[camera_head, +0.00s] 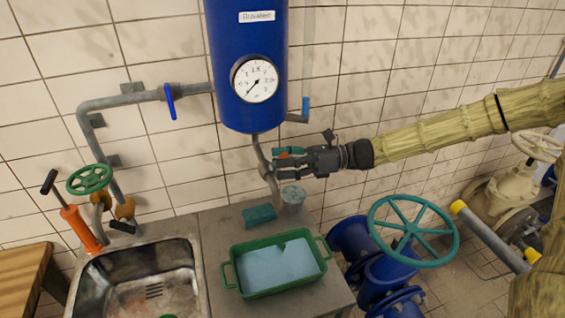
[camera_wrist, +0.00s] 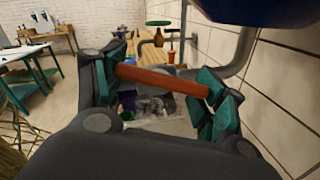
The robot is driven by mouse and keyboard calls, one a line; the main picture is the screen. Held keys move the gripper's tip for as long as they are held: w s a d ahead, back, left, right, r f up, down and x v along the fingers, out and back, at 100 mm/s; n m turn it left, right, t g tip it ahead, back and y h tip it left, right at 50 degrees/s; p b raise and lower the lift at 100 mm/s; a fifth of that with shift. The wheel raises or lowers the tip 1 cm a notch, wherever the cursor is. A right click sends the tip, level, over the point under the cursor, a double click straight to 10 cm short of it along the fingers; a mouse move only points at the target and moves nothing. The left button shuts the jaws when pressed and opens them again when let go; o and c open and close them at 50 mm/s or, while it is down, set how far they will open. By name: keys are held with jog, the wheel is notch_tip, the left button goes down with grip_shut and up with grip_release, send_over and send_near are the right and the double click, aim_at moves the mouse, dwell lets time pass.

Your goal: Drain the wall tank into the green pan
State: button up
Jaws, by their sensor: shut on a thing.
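The blue wall tank (camera_head: 246,30) hangs on the tiled wall, with a round white gauge (camera_head: 254,79) on its front. A grey drain pipe (camera_head: 258,148) comes down from its underside. The green pan (camera_head: 232,250) stands on the grey bench in front of the pipe. A flat pale blue surface shows inside it; I cannot tell how deep it is. My gripper (camera_head: 284,160) is beside the drain pipe, shut on a red handle. The red handle (camera_wrist: 163,80) spans between the teal fingertips in the wrist view. The gripper hides part of the pipe.
A teal sponge (camera_head: 259,215) and a grey cup (camera_head: 293,196) are behind the pan. A steel sink (camera_head: 190,270) lies left. A teal handwheel (camera_head: 413,230) on blue pipes stands right. A blue lever (camera_head: 169,101) is on the left pipe, another (camera_head: 305,105) right of the tank.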

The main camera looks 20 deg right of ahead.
jog(key=shift+w+f+n+g+b, duration=0.1)
jog(key=shift+f+n+g+b, duration=0.2)
jog(key=shift+n+b, duration=0.6)
jog(key=shift+n+g+b, duration=0.5)
jog(key=shift+n+b, duration=0.3)
jog(key=shift+b, duration=0.05)
jog(key=shift+r+n+g+y+b, duration=0.25)
jog(key=shift+n+g+b, duration=0.55)
jog(key=shift+n, duration=0.5)
jog(key=o, duration=1)
jog(key=d, duration=1.2)
jog(key=shift+w+f, duration=0.2)
jog(key=shift+w, duration=0.1)
